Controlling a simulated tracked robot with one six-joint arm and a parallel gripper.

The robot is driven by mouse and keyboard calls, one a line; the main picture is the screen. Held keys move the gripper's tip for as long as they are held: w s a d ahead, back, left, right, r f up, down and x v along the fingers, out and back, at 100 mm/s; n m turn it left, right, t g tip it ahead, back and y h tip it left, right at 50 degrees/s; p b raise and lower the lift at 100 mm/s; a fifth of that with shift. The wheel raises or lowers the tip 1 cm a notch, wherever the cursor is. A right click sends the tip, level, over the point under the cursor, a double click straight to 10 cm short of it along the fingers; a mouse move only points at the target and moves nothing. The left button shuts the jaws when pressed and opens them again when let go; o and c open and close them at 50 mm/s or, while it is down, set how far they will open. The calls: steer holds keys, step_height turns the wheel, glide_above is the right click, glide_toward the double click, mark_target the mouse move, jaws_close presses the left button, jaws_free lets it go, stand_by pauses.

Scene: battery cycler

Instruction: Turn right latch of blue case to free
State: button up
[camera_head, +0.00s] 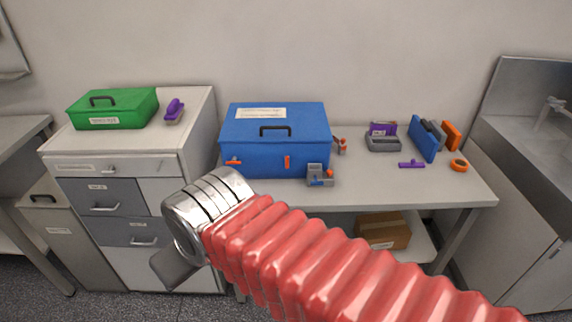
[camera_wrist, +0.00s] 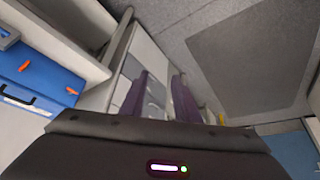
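The blue case (camera_head: 260,152) stands closed on the bench, with a black handle on its lid. Its right latch (camera_head: 287,162) is orange and stands upright on the front face. The left latch (camera_head: 233,161) is orange and lies roughly level. In the wrist view the blue case (camera_wrist: 45,72) is at the left edge, tilted and partly cut off, with two orange latches showing. My gripper (camera_wrist: 160,85) has two purple fingers, apart with nothing between them. It is away from the case, and its fingers do not show in the head view.
A small grey device (camera_head: 319,176) stands close to the case's front right corner. A green case (camera_head: 113,108) and a purple object (camera_head: 174,111) sit on the drawer cabinet (camera_head: 135,165) at left. Blue and orange items stand at the bench's right. A cardboard box (camera_head: 384,231) is below.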

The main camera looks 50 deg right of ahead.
steer(key=w+d+f+m+t+h, duration=0.2)
steer(key=w+d+f, duration=0.2)
steer(key=w+d, duration=0.6)
steer(key=w+d+f+m+t+h, duration=0.1)
steer(key=w+d+f+t+h, duration=0.25)
steer(key=w+d, duration=0.6)
steer(key=s+d+f+m+t+h, duration=0.1)
steer(key=d+f, duration=0.2)
steer(key=d, duration=0.4)
steer(key=s+d+f+m+t+h, duration=0.1)
steer(key=s+d+f, duration=0.1)
steer(key=d, duration=0.5)
steer(key=s+d+f+m+t+h, duration=0.1)
steer(key=s+d+f+m+h, duration=0.1)
steer(key=s+d, duration=0.4)
step_height(320, 180, down, 2)
steer(key=shift+s+d+h, duration=0.4)
steer(key=shift+s+h, duration=0.15)
steer(key=shift+s, duration=0.3)
steer(key=shift+t, duration=0.25)
